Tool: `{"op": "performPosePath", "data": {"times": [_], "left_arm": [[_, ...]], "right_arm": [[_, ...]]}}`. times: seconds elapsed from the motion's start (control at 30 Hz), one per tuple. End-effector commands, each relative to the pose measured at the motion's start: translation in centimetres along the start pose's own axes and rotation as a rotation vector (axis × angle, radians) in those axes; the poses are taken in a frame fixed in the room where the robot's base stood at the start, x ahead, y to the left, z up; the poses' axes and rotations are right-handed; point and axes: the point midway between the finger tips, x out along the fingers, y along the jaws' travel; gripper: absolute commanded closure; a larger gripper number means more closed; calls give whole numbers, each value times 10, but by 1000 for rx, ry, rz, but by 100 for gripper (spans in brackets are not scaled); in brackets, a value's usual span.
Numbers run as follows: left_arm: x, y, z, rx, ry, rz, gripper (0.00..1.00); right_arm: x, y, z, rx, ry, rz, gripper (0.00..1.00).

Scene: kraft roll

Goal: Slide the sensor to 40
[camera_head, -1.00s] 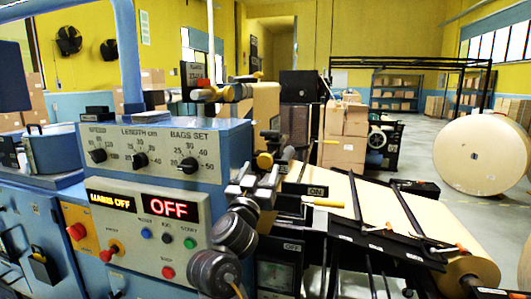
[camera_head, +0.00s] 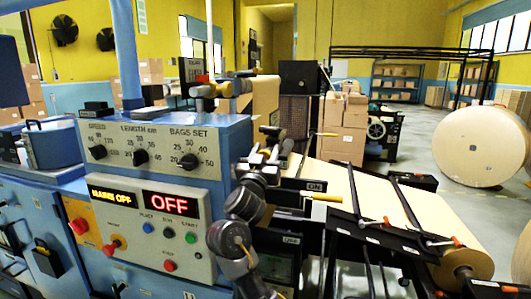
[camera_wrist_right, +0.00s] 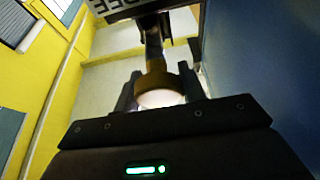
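My right gripper (camera_head: 273,147) is at the machine's right side, just right of the dial panel, with its arm rising from the bottom of the head view. In the right wrist view, its two dark fingers (camera_wrist_right: 160,88) stand on either side of a brownish-yellow knob (camera_wrist_right: 157,82) with a pale end. The fingers look close to the knob, but I cannot tell whether they press on it. A dark stem runs from the knob towards a plate marked FREE (camera_wrist_right: 118,7). I cannot clearly make out the sensor or its scale. My left gripper is not in view.
The blue machine carries a dial panel (camera_head: 150,146) and a control panel with a red OFF display (camera_head: 174,205). A yellow-tipped lever (camera_head: 322,196) and the kraft paper web (camera_head: 355,190) lie to the right. A large paper roll (camera_head: 480,147) stands beyond.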

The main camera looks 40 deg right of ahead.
Motion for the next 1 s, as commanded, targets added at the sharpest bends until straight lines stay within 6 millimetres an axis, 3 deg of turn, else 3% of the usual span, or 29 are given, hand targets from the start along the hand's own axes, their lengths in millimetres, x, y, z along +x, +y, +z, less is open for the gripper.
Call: {"op": "performPosePath", "data": {"times": [0.03,0.27,0.37,0.63,0.97,1.0], "left_arm": [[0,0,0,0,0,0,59],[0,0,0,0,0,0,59],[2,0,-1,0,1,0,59],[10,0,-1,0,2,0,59],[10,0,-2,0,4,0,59],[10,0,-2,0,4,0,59]], "right_arm": [[0,0,0,0,-1,0,71],[0,0,1,0,-2,0,100],[4,0,3,-2,-1,1,100],[43,0,18,-3,0,2,100],[47,0,20,0,-1,0,100],[46,0,20,0,-1,0,55]]}}
